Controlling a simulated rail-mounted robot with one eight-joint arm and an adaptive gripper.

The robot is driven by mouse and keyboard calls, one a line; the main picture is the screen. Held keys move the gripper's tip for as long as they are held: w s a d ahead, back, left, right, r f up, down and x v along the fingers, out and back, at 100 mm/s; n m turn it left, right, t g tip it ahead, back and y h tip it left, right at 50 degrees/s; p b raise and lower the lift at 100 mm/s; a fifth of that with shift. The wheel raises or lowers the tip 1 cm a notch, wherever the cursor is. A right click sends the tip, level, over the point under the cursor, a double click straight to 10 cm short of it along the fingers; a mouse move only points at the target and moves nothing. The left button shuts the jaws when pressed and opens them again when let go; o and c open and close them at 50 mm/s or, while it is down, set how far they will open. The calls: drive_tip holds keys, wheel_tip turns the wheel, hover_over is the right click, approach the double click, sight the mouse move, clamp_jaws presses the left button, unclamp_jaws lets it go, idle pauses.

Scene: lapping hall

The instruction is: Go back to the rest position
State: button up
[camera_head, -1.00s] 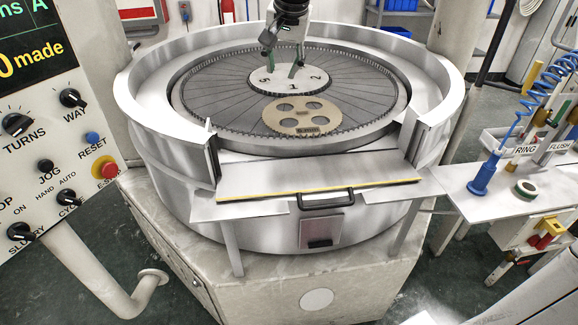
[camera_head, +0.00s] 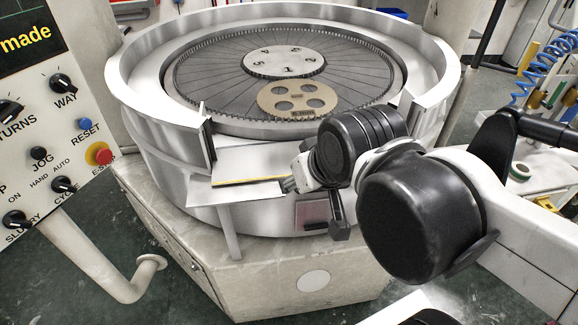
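My arm reaches in from the right, its black and white joints in front of the right part of the lapping machine's front. My gripper (camera_head: 291,185) is at the left end of the wrist, over the flat front shelf (camera_head: 240,162). It is small here and its fingertips are not clear, so I cannot tell whether it is open or shut. No held thing shows. The tan carrier disc (camera_head: 298,98) with several round holes lies on the dark lapping plate (camera_head: 215,85), apart from my gripper. The numbered centre hub (camera_head: 285,65) is uncovered.
The silver ring wall (camera_head: 140,100) surrounds the plate, with a gap at the front. A control panel (camera_head: 45,120) with knobs stands at the left.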

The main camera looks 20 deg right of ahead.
drive_tip(key=shift+f, duration=0.1)
wheel_tip(320, 180, down, 16)
drive_tip(key=b, duration=1.6)
drive_tip(key=shift+f+b, duration=0.25)
drive_tip(key=shift+b, duration=0.1)
